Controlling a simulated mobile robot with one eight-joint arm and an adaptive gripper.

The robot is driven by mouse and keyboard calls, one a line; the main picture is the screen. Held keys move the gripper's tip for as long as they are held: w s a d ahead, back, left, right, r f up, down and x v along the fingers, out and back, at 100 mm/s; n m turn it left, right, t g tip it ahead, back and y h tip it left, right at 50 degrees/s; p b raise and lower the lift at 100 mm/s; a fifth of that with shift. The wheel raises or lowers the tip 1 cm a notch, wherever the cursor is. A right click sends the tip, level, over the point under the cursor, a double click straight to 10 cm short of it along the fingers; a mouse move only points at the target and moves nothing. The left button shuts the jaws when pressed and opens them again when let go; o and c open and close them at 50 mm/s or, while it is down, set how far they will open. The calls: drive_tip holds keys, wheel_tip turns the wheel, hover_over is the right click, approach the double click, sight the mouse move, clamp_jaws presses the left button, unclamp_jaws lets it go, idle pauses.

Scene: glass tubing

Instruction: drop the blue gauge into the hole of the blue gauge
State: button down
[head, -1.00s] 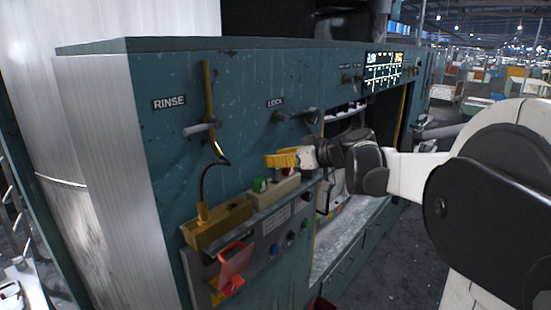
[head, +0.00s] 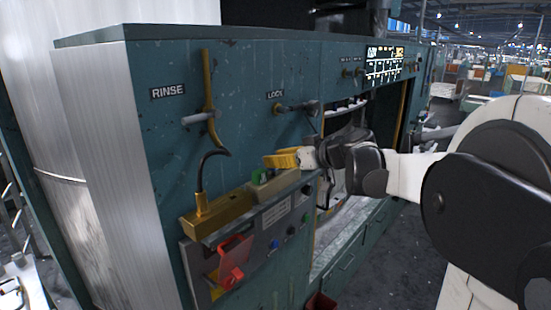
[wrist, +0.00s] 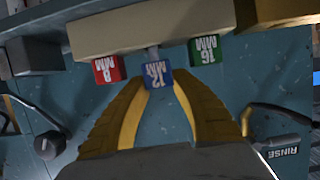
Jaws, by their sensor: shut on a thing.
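The blue gauge (wrist: 158,76), marked 12 MM, is between the yellow fingertips of my gripper (head: 270,161). The fingers are shut on its blue head. Its grey shaft (wrist: 152,52) points toward the pale gauge block (wrist: 120,35) and overlaps the block's edge in the wrist view. I cannot tell whether the shaft tip is in a hole. In the head view my gripper is just above the block (head: 279,188) and hides the blue gauge. The hole of the blue gauge is not visible.
The red 8 MM gauge (wrist: 108,69) and green 16 MM gauge (wrist: 204,51) flank the blue one closely.

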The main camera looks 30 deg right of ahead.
drive_tip(key=shift+f+b, duration=0.55)
drive_tip(key=shift+f, duration=0.25)
drive_tip(key=c, duration=1.1)
unclamp_jaws()
drive_tip(key=shift+o, duration=0.2)
drive_tip(key=v, duration=1.2)
